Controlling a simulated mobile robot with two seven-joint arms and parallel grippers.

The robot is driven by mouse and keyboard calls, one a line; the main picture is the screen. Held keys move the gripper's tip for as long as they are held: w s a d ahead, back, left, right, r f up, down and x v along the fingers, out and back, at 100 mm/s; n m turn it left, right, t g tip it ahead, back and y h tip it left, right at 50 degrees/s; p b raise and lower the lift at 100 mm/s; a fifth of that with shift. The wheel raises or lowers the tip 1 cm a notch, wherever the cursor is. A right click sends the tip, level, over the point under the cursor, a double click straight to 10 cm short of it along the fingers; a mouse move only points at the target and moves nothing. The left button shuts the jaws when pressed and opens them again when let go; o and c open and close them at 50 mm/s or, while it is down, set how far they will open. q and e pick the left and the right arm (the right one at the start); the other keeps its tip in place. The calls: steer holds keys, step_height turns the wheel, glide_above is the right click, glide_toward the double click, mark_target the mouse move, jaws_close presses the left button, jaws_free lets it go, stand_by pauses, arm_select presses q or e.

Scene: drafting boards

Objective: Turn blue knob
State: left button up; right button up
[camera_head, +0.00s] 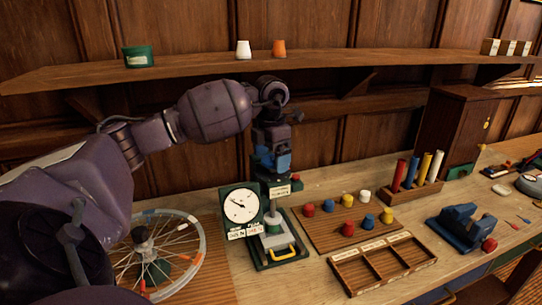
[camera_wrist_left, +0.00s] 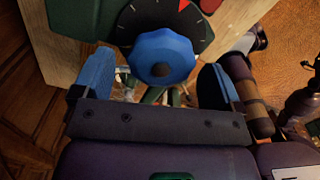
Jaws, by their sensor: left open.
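My left gripper (camera_wrist_left: 156,68) is open, with one blue-padded finger on each side of the knob and a visible gap on both sides. In the head view my left gripper (camera_head: 272,162) points down at the top of the green device (camera_head: 262,258) on the bench. There I cannot tell the knob from the blue finger pads. My right gripper is not in view.
A white dial gauge (camera_head: 240,205) stands beside the device, which has a yellow handle (camera_head: 284,253). A spoked wheel (camera_head: 190,226) lies left. A board (camera_head: 335,228) with coloured pegs, a divided tray (camera_head: 347,272) and a blue vise (camera_head: 460,222) are right. A shelf (camera_head: 190,68) runs above.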

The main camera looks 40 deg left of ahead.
arm_select(q)
steer(key=shift+c, duration=1.2)
steer(key=c, duration=0.7)
steer(key=shift+m+b, duration=0.45)
steer(key=shift+m, duration=0.15)
steer(key=o, duration=0.9)
steer(key=shift+o, duration=0.2)
steer(key=shift+r, duration=0.1)
